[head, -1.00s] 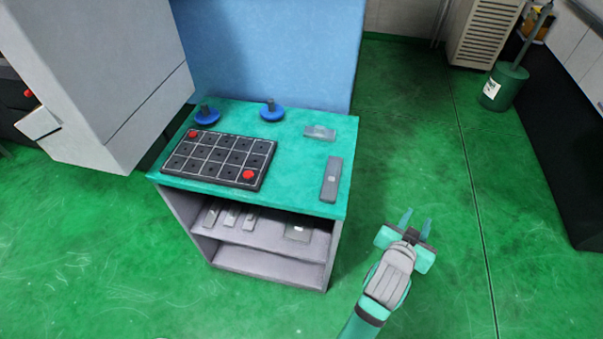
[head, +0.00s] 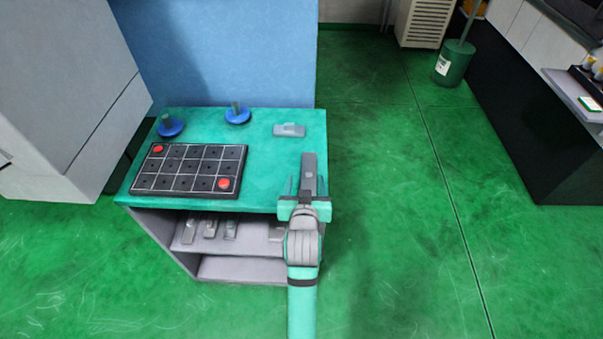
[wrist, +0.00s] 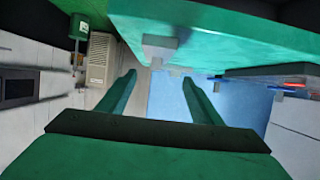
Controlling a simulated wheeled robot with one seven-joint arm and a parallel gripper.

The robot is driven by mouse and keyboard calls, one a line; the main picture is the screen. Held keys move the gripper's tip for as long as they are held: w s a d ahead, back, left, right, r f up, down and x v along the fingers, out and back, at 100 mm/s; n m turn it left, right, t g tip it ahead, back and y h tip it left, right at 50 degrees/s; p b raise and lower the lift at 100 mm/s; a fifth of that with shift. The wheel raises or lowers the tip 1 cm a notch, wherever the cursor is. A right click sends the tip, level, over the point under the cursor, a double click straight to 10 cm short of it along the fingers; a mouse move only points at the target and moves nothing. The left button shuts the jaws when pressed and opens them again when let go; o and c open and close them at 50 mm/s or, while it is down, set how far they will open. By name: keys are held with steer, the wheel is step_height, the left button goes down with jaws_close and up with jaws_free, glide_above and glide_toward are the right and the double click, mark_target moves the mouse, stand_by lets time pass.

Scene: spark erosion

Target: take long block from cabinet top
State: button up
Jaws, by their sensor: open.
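The long block (head: 309,168) is dark grey and lies on the teal cabinet top (head: 255,160) near its right edge, pointing away from me. My gripper (head: 306,186) is open at the cabinet's front right edge. In the head view its two fingers appear on either side of the block's near part; contact cannot be told. In the upside-down wrist view my gripper (wrist: 158,78) is open with nothing between the fingers. A grey block there (wrist: 160,42), probably the long one, shows at the cabinet top's edge (wrist: 215,38), offset from the fingers.
A short grey block (head: 289,130) lies behind the long one. A black grid tray (head: 190,170) with red pieces and two blue-based knobs (head: 237,115) stand to the left. Shelves below hold several grey pieces.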

mark_target(309, 172)
steer(key=x, duration=0.3)
steer(key=shift+w+d, duration=0.1)
steer(key=shift+w, duration=0.05)
steer(key=shift+d+f+x, duration=0.15)
steer(key=shift+d+x, duration=0.05)
steer(key=shift+x, duration=1.2)
steer(key=shift+d+f+x, duration=0.1)
steer(key=shift+d+x, duration=0.05)
steer(key=shift+x, duration=1.2)
steer(key=c, duration=1.2)
steer(key=shift+c, duration=1.3)
steer(key=shift+r, duration=0.15)
